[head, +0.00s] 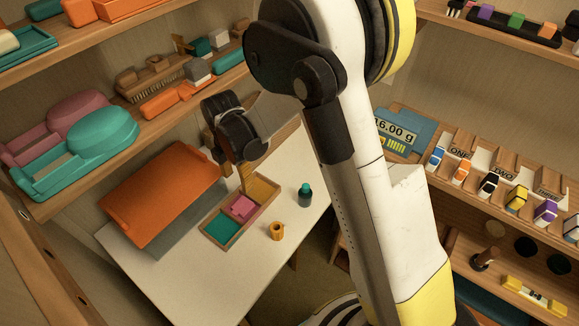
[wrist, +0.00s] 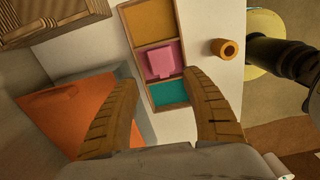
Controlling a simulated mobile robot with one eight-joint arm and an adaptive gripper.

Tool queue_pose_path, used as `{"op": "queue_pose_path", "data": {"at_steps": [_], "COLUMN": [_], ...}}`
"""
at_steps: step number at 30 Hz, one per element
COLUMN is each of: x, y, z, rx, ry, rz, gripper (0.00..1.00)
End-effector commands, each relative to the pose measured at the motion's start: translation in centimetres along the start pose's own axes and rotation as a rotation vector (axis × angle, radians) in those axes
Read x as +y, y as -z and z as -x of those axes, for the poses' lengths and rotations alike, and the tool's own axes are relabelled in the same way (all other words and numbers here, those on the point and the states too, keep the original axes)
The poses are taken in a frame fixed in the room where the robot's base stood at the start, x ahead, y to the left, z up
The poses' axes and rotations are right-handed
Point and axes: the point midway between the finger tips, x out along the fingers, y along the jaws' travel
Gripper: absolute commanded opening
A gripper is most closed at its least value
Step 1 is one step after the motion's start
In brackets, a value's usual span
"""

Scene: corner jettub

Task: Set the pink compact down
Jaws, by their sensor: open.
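The pink compact (head: 242,206) lies in the pink middle compartment of a wooden three-part tray (head: 222,241) on the white table. In the wrist view the compact (wrist: 160,61) rests slightly turned inside that compartment, between the ochre compartment and the teal one. My gripper (head: 244,183) hangs over the tray, pointing down. In the wrist view its two ribbed fingers (wrist: 160,77) are spread wide with nothing between them. The compact shows beyond the fingertips, apart from both. The exact height gap is hard to tell.
A small ochre cup (head: 277,232) and a dark bottle with a teal cap (head: 305,195) stand right of the tray. A large orange panel (head: 165,195) is to its left. Loaded shelves (head: 150,125) line the back wall and right side. The table's front is clear.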

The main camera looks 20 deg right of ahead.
Motion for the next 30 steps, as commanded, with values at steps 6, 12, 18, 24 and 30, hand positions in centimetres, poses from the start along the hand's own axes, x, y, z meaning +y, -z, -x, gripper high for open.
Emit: {"op": "queue_pose_path", "data": {"at_steps": [6, 12, 18, 24, 30], "x": [-3.5, -9.2, -15.7, -20.7, -22.6], "y": [-2.2, -3.6, -3.9, -3.6, -3.4], "z": [8.4, 15.8, 20.1, 21.4, 21.4], "rx": [-0.014, 0.022, 0.123, 0.263, 0.347], "ry": [-0.121, -0.281, -0.445, -0.575, -0.631], "rz": [-0.419, -0.938, -1.442, -1.838, -2.014], "gripper": [0.56, 0.56, 0.56, 0.56, 0.56]}}
